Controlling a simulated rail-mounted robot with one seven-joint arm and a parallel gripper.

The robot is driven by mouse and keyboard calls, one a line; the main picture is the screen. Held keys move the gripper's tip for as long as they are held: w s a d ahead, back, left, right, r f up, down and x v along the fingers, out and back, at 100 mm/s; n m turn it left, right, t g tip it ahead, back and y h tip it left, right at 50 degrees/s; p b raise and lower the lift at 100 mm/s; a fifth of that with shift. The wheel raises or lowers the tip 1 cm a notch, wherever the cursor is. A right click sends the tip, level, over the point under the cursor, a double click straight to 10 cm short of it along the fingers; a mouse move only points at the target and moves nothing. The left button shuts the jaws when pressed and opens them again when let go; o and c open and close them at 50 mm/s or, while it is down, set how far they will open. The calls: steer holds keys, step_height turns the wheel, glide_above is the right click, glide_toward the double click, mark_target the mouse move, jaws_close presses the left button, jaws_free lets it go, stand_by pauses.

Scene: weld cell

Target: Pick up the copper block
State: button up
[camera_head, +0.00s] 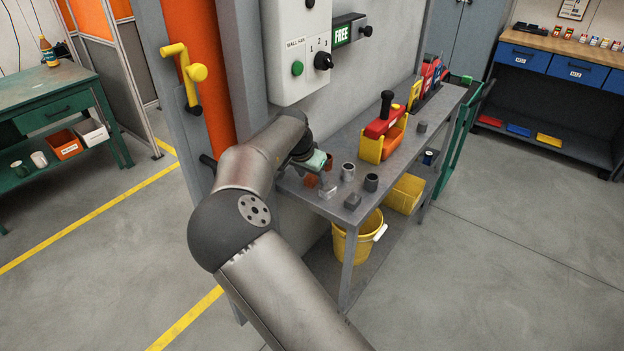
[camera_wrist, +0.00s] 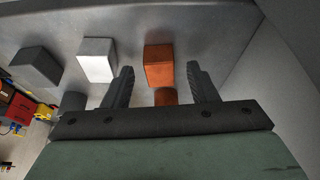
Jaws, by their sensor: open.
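The copper block (camera_wrist: 159,66), an orange-brown box, lies on the grey bench and shows between the two fingers of my gripper (camera_wrist: 160,70) in the wrist view. The fingers stand apart, with a gap on each side of the block; whether their tips reach down to its level I cannot tell. A copper cylinder (camera_wrist: 165,97) sits close beside the block, partly hidden by the gripper body. In the head view the copper block (camera_head: 310,180) is small, below the pale green gripper body, and the fingers are hard to make out.
A silver block (camera_wrist: 97,60) is close beside one finger, with a dark grey block (camera_wrist: 36,68) and grey cylinder (camera_wrist: 73,101) farther left.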

jaws_close()
steer(key=shift+r, duration=0.2)
